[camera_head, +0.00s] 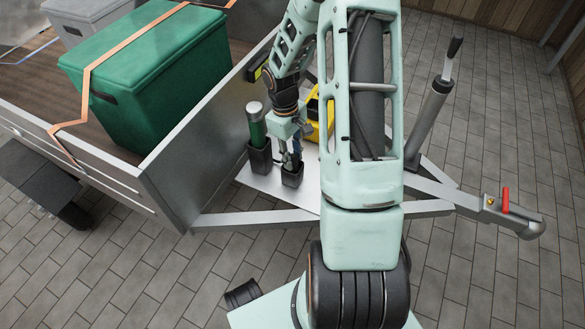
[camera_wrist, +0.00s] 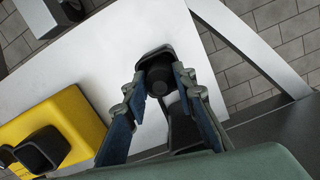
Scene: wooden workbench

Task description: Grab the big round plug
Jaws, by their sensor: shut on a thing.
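The round black plug (camera_wrist: 157,76) is between my gripper's fingers in the wrist view. It sits in or at the mouth of a square black holder (camera_wrist: 152,52). My gripper (camera_wrist: 160,84) is shut on the plug, one finger on each side. In the head view my gripper (camera_head: 291,160) points down into the black holder (camera_head: 292,179) on the white plate (camera_head: 310,190). The plug itself is hidden there by the fingers and the holder.
A green cylinder with a pale top (camera_head: 256,124) stands in another black holder (camera_head: 260,158) beside my gripper. A yellow block (camera_wrist: 62,118) is near. The grey trailer wall (camera_head: 205,150) rises left, with a green box (camera_head: 150,85) behind it. The jack post (camera_head: 430,110) stands right.

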